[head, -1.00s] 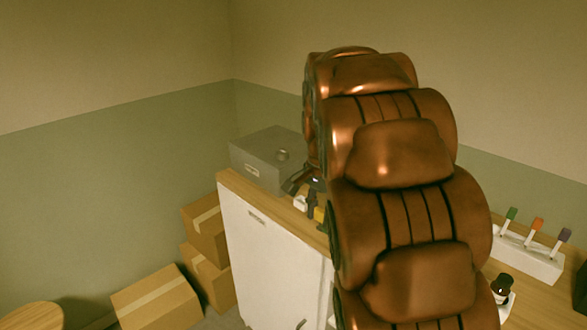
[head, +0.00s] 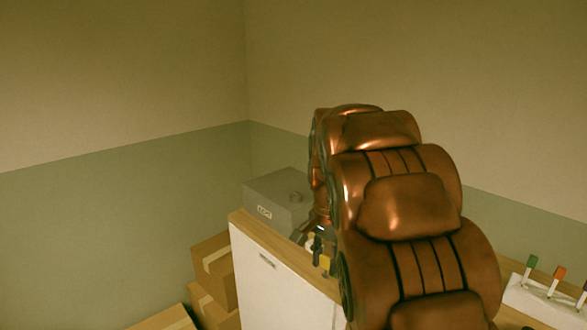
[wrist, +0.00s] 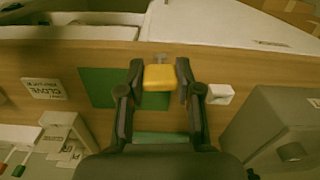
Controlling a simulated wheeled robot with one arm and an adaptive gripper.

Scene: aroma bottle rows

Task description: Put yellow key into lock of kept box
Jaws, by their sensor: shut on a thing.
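The yellow key (wrist: 159,78) is held between the fingertips of my gripper (wrist: 158,82). Its metal shaft points up the wrist view, away from the palm, over the wooden counter. In the head view, the yellow key (head: 326,265) shows beside my gripper (head: 319,248), partly covered by my arm. The kept box (head: 264,213) is a grey box with a KEPT label on its front and a round lock (head: 296,197) on top. In the wrist view, the kept box (wrist: 268,110) stands at the right, with its lock (wrist: 291,152) apart from the key.
The counter (wrist: 60,60) holds a green mat (wrist: 100,86), a CLOVE card (wrist: 45,88) and a small white piece (wrist: 220,94). A white cabinet (head: 275,285) stands below. Cardboard boxes (head: 214,265) are stacked at left. A white rack (head: 540,302) with coloured-topped items stands at right.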

